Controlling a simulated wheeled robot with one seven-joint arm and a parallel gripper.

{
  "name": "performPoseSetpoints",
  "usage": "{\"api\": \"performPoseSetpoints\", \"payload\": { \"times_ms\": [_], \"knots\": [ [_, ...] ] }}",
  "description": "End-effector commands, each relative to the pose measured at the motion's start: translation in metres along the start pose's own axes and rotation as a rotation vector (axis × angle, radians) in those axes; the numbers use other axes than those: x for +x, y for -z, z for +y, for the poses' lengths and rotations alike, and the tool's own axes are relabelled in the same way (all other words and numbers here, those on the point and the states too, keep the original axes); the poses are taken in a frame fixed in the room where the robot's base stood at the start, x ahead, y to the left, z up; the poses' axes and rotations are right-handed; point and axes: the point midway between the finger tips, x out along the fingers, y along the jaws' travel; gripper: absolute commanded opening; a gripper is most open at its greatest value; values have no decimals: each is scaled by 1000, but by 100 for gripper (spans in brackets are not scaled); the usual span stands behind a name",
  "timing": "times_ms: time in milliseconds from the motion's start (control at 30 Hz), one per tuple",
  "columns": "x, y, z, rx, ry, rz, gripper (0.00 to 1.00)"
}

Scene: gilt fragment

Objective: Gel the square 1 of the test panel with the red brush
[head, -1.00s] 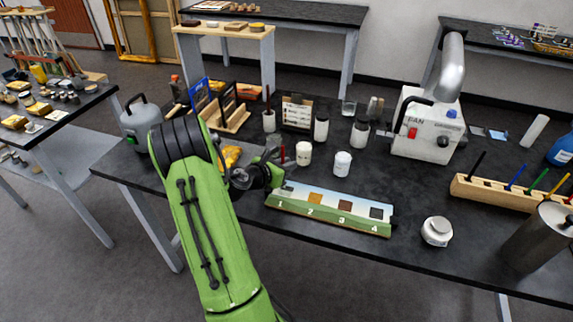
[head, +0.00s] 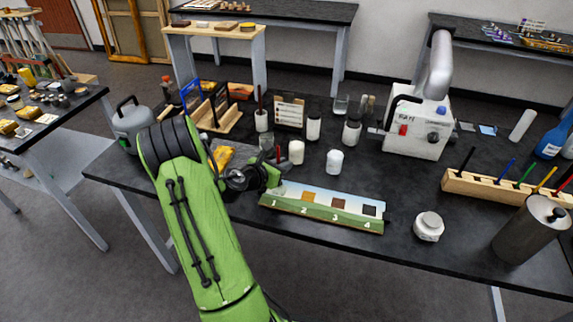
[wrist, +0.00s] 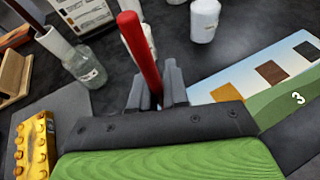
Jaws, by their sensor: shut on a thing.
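The test panel (head: 325,211) lies on the dark table, with numbered squares 1 to 4 along it. Squares 2, 3 and 4 are yellow-brown, brown and dark; the panel also shows in the wrist view (wrist: 278,97). My gripper (head: 276,172) is at the panel's left end, close to square 1. It is shut on the red brush (wrist: 140,52), whose red handle stands up from the jaws in the wrist view. The brush's tip is hidden behind the gripper, so I cannot tell whether it touches the panel.
White jars (head: 334,161) stand behind the panel, and a white pot (head: 428,226) stands to its right. A wooden rack (head: 500,188) of coloured brushes is at the right, beside a metal cylinder (head: 533,228). A yellow brick-like block (wrist: 36,143) lies left of my gripper.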

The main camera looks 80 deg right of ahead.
Motion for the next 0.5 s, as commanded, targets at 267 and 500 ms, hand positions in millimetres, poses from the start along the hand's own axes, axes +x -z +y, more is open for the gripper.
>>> {"api": "performPoseSetpoints", "payload": {
  "times_ms": [267, 500],
  "knots": [
    [-2, 1, 4, 1, -3, 3, 0],
    [4, -2, -12, 0, -1, 3, 0]
  ]
}}
